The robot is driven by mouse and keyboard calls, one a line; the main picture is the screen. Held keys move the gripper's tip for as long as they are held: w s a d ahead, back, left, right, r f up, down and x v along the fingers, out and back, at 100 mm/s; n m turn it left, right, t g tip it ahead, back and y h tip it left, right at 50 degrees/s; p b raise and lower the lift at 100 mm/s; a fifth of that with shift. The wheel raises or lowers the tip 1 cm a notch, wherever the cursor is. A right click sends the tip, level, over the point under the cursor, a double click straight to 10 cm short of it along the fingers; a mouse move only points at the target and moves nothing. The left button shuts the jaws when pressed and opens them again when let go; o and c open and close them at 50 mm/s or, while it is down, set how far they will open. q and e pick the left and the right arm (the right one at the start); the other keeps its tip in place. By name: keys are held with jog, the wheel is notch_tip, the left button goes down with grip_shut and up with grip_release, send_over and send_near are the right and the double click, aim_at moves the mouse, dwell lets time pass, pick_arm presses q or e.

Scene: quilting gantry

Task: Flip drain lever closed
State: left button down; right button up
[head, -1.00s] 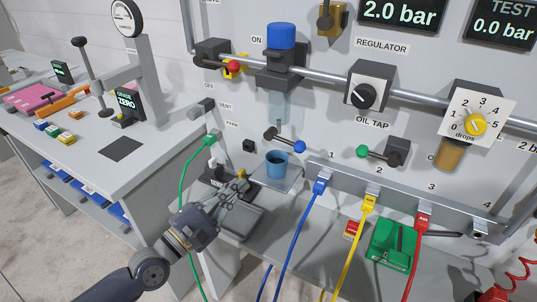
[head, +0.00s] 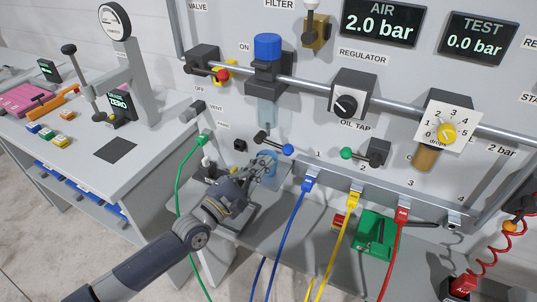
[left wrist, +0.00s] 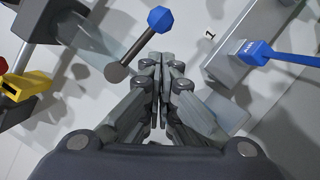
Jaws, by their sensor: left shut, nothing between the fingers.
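The drain lever (head: 274,143) sits on the panel below the clear filter bowl (head: 266,110). It is a short dark bar with a blue ball knob (head: 288,150), lying nearly sideways and sloping down to the right. In the left wrist view the blue knob (left wrist: 161,20) shows just beyond my fingertips. My left gripper (head: 267,163) is shut and empty, just below the lever. Its fingertips in the left wrist view (left wrist: 163,58) appear close to the lever's bar; I cannot tell whether they touch. My right gripper is not in view.
Blue (head: 290,226), yellow (head: 337,241) and red (head: 394,250) hoses hang from a rail on the right. A green-knobbed oil tap (head: 365,153) is farther right. A green hose (head: 186,173) hangs at left.

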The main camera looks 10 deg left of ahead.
aim_at(275, 145)
pick_arm(q)
jog(key=shift+w+d+r+p, duration=0.15)
jog(key=shift+d+r+p, duration=0.45)
jog(key=shift+d, duration=0.35)
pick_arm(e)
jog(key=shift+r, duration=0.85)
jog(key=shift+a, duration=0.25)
pick_arm(q)
jog(key=shift+d+r+n+t+b, duration=0.35)
jog(key=shift+r+n, duration=0.25)
jog(key=shift+n, duration=0.2)
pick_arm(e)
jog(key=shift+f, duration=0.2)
